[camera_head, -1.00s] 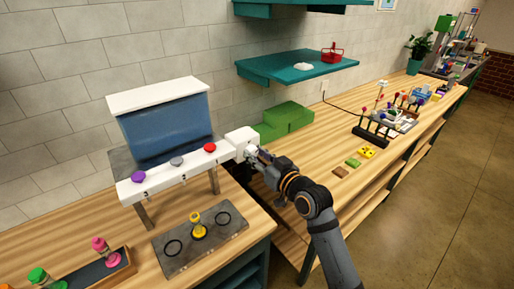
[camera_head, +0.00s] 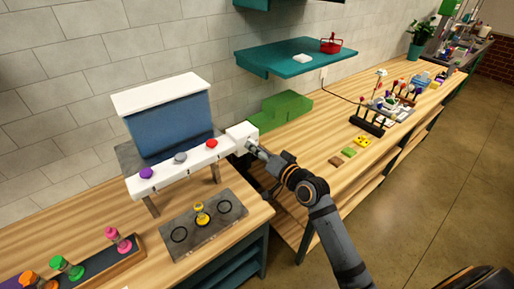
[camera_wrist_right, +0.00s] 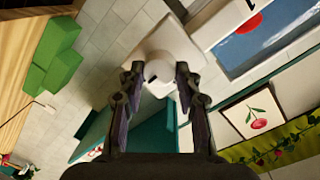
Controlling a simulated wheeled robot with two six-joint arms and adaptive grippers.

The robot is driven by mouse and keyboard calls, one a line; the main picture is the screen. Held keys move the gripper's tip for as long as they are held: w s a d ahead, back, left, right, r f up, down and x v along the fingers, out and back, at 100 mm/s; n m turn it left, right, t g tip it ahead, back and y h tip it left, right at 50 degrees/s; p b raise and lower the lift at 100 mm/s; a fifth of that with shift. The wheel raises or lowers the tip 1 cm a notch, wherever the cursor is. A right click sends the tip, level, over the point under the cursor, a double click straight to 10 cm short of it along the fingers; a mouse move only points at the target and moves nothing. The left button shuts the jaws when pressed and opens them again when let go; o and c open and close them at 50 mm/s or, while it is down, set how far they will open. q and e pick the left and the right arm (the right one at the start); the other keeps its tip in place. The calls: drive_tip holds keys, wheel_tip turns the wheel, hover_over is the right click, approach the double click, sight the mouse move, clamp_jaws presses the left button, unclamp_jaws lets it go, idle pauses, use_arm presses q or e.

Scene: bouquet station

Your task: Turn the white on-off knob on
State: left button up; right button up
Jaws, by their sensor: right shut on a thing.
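The white on-off knob (camera_wrist_right: 158,71) is a small round knob on the end of a white box (camera_head: 241,131), at the right end of the dispenser's front bar. My right gripper (camera_wrist_right: 155,75) has a finger on each side of it and is shut on it. In the head view my right gripper (camera_head: 253,148) reaches the box's right side, and its fingers mostly hide the knob. Which way the knob is turned cannot be told. My left gripper is not in view.
The dispenser (camera_head: 168,118) has a blue tank and purple, grey and red buttons. Below it, a grey plate (camera_head: 180,236) bears a yellow vial. A rack (camera_head: 121,264) of coloured vials stands lower left. Green blocks (camera_head: 287,106) sit behind the gripper, below a teal shelf (camera_head: 300,60).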

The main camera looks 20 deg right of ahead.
drive_tip(key=shift+f, duration=0.15)
drive_tip(key=o, duration=1.2)
drive_tip(key=shift+c, duration=0.2)
drive_tip(key=v, duration=0.7)
drive_tip(key=shift+s, duration=0.25)
